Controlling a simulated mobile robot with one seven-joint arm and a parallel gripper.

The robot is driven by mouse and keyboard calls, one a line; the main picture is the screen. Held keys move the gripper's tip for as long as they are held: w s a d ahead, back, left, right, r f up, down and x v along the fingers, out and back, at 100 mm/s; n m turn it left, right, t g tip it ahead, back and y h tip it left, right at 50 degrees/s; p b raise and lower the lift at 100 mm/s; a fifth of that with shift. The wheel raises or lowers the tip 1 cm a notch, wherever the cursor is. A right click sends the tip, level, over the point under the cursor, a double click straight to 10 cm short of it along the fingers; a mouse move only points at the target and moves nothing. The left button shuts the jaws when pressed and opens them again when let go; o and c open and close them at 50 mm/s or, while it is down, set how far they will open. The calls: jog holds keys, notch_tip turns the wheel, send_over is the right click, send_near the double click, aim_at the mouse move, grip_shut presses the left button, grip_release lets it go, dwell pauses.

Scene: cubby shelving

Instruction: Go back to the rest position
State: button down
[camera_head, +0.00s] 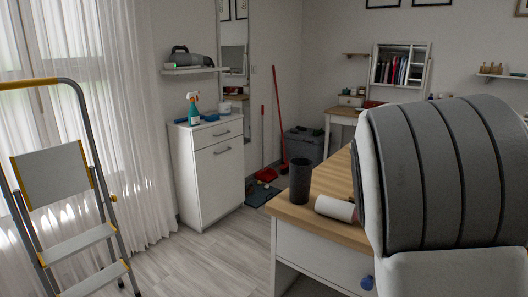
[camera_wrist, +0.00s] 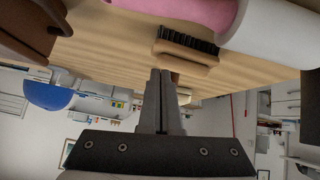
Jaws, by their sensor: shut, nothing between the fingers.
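My gripper (camera_wrist: 160,75) shows in the wrist view with its two dark fingers together and nothing between them. The picture there looks upside down. The fingertips overlap the edge of a wooden tabletop (camera_wrist: 110,58), near a wooden brush with black bristles (camera_wrist: 187,46). I cannot tell how far the fingers are from the brush. In the head view my grey and white arm fills the right side and hides part of the wooden-topped desk (camera_head: 298,212); the gripper itself is hidden there.
A dark cylinder (camera_head: 300,181) and a white cylinder (camera_head: 335,208) are on the desk. A pink thing (camera_wrist: 198,14) and a brown thing (camera_wrist: 32,28) lie near the brush. A stepladder (camera_head: 75,190) stands left, a white cabinet (camera_head: 207,170) behind. Floor between is clear.

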jog(key=s+a+y, duration=0.1)
jog(key=s, duration=0.2)
jog(key=s+a, duration=0.1)
jog(key=s, duration=0.2)
jog(key=s+a+y, duration=0.1)
jog(key=s, duration=0.1)
jog(key=shift+s+a+n+g+y, duration=0.1)
jog(key=shift+s+n+g+y, duration=0.2)
jog(key=shift+s, duration=0.1)
jog(key=s+a+n+y, duration=0.15)
jog(key=s+a, duration=0.25)
jog(key=s, duration=0.5)
jog(key=s+a+n+g+y+p, duration=0.15)
jog(key=s+a, duration=0.25)
jog(key=s, duration=0.4)
jog(key=s+a+n+t, duration=0.1)
jog(key=s+a+n, duration=0.1)
jog(key=s+a, duration=0.5)
notch_tip(320, 180, up, 20)
jog(key=s+d+p, duration=0.1)
jog(key=d+p, duration=0.1)
jog(key=p, duration=1.8)
jog(key=shift+s+d, duration=0.15)
jog(key=shift+d, duration=0.05)
